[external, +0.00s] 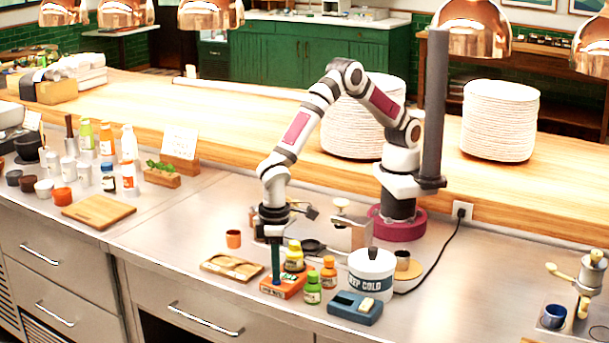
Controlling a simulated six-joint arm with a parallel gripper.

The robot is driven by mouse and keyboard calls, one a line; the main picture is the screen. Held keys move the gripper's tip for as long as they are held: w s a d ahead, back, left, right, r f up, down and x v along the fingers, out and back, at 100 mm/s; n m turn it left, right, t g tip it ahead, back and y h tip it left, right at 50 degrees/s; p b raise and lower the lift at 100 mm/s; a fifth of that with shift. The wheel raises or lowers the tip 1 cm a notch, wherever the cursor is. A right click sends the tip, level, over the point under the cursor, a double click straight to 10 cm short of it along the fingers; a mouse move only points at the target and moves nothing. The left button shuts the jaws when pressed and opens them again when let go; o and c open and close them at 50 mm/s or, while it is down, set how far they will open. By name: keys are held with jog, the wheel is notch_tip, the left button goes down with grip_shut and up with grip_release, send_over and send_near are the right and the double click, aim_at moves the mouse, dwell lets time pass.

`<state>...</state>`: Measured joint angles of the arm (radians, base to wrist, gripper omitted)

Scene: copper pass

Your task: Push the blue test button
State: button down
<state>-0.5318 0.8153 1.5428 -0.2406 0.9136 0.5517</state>
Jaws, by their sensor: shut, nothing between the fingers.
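A small blue spot (277,283), which looks like the blue test button, shows on the front left of an orange box (294,290) with pale lettering. My gripper (275,279) points straight down over that box. Its fingers are shut and hold nothing. The fingertips are at or just above the blue spot and hide part of it. I cannot tell whether they touch it or whether it is pressed in.
Small yellow (294,258), green (313,290) and orange (328,273) bottles stand close on the right.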

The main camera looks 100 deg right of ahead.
jog(key=shift+f, duration=0.5)
jog(key=shift+r, duration=1.05)
notch_tip(320, 180, up, 5)
dwell(0.5)
